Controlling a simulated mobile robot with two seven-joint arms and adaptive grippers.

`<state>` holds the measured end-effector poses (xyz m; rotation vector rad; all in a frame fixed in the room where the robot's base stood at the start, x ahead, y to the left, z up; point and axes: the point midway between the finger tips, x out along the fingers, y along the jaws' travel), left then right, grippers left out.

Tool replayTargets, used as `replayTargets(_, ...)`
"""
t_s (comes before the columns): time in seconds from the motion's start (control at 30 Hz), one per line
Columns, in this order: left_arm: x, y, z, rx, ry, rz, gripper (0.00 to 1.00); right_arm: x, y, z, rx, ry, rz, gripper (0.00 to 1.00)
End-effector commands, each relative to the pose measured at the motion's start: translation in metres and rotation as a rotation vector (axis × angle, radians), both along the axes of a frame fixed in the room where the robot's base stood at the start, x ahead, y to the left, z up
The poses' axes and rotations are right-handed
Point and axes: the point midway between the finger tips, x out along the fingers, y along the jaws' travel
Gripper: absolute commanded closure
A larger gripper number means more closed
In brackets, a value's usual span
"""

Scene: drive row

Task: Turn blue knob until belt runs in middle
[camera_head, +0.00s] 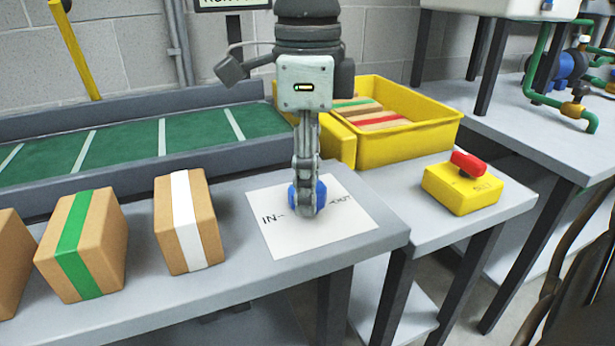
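The blue knob (321,192) stands on a white card (264,214) marked IN on its left and OUT on its right. My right gripper (307,205) reaches straight down over the knob, seen edge-on. Its near finger covers the knob's middle, and blue shows on both sides. The far finger is hidden, so I cannot tell whether the fingers press on the knob. The green belt (125,147) with white cross stripes lies between grey rails behind the bench. The near rail hides its lower edge, so its centring is unclear. My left gripper is not in view.
Several brown boxes, one with a green band (105,254) and one with a white band (163,228), stand left of the card. A yellow crate (430,132) holds more boxes. A yellow block with a red switch (465,192) sits at right. A yellow post (75,50) rises behind the belt.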

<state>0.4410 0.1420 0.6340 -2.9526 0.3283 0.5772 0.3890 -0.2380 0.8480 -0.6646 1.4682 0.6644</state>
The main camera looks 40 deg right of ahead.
Motion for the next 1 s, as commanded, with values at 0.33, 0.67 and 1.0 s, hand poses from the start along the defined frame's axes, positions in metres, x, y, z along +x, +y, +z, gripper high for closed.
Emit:
replayTargets(0.33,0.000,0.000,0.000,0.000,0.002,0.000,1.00,0.000,0.000,0.000,0.001,-0.001,0.001,0.38)
replayTargets(0.67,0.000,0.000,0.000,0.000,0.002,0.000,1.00,0.001,0.000,0.041,0.000,-0.007,-0.001,0.38)
replayTargets(1.0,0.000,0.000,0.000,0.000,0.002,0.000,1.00,0.001,0.000,0.106,0.000,-0.004,0.000,0.38)
